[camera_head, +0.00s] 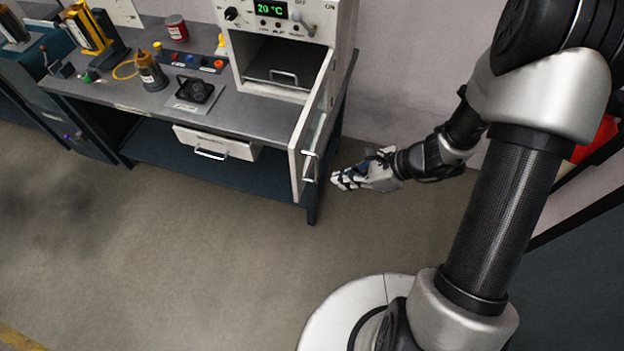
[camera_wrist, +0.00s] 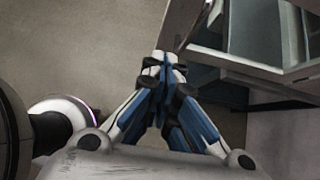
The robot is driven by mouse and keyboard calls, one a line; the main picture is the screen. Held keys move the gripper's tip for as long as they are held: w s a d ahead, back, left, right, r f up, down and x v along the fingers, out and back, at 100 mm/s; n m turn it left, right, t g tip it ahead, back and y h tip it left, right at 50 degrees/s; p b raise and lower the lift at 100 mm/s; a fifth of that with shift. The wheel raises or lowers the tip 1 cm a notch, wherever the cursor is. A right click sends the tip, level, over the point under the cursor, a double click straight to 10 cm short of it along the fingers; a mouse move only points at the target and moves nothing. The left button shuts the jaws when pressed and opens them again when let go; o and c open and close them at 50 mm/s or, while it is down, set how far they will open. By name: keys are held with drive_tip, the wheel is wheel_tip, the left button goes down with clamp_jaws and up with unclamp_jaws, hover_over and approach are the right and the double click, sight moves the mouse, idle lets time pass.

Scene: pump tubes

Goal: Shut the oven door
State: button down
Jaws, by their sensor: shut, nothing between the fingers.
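The oven (camera_head: 283,50) is a white box with a green display, standing at the right end of the workbench. Its door (camera_head: 313,118) is hinged on the right side and stands wide open, pointing out past the bench's front edge. A handle (camera_head: 309,166) is near the door's free end. My gripper (camera_head: 336,179) is shut and empty, just right of the door's free end. I cannot tell whether it touches the door. In the wrist view the shut fingertips (camera_wrist: 170,58) are close to an edge of a pale framed panel, probably the door (camera_wrist: 214,58).
The bench top (camera_head: 247,112) carries a bottle (camera_head: 151,72), a red can (camera_head: 177,28), a button panel (camera_head: 190,60) and a black device (camera_head: 194,91). A drawer (camera_head: 216,143) sits partly out below. The floor (camera_head: 190,240) in front is clear.

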drive_tip(key=b, duration=0.2)
approach(298, 184)
wheel_tip(298, 184, down, 3)
drive_tip(key=shift+w+a+r, duration=0.1)
drive_tip(key=shift+w+a, duration=0.05)
drive_tip(key=shift+a, duration=0.65)
drive_tip(key=shift+w+a+r, duration=0.1)
drive_tip(key=shift+w+a, duration=0.1)
drive_tip(key=shift+a, duration=0.55)
